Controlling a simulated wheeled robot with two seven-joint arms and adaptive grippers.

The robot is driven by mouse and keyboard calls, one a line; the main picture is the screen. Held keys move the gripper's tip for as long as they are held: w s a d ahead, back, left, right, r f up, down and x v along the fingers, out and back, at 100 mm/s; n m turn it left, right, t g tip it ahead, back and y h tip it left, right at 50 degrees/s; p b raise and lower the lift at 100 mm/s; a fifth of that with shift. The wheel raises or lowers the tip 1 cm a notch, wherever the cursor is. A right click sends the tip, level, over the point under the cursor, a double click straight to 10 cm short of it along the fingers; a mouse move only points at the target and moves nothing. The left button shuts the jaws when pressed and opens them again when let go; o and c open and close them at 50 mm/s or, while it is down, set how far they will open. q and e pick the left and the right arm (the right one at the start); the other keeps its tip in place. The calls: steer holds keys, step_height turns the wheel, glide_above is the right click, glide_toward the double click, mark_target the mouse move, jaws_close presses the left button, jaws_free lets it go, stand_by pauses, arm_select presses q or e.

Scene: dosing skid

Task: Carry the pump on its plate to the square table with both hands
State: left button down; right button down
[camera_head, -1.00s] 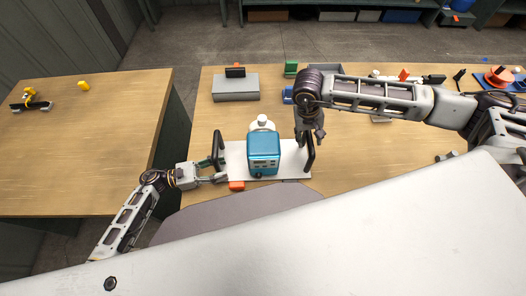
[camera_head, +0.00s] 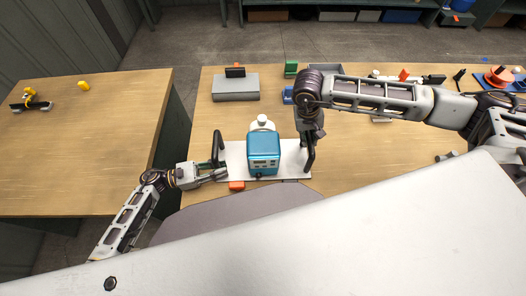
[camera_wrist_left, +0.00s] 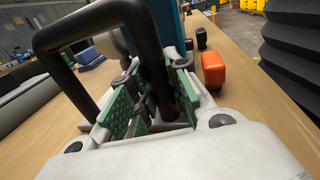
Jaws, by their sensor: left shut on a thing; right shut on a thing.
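The teal pump (camera_head: 263,150) stands upright on a white plate (camera_head: 235,160) on the wooden table. A black handle rises at each end of the plate, the left handle (camera_head: 217,146) and the right handle (camera_head: 309,154). My left gripper (camera_head: 222,173) is shut on the left handle; in the left wrist view its green pads (camera_wrist_left: 150,105) press around the black bar (camera_wrist_left: 152,60). My right gripper (camera_head: 310,138) points down at the right handle and is shut on it, its fingertips partly hidden by the wrist. The plate appears to rest on the table.
A second wooden table (camera_head: 80,140) stands at the left across a gap, with yellow items on it. An orange block (camera_head: 236,186) lies at the plate's front edge. A white bottle (camera_head: 262,122) stands behind the pump. A grey box (camera_head: 236,88) sits further back.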

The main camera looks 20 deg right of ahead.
mark_target(215, 161)
arm_select(q)
steer(key=shift+w+r, duration=0.1)
steer(key=shift+r, duration=0.1)
arm_select(e)
steer(key=shift+w+r, duration=0.1)
steer(key=shift+r, duration=0.1)
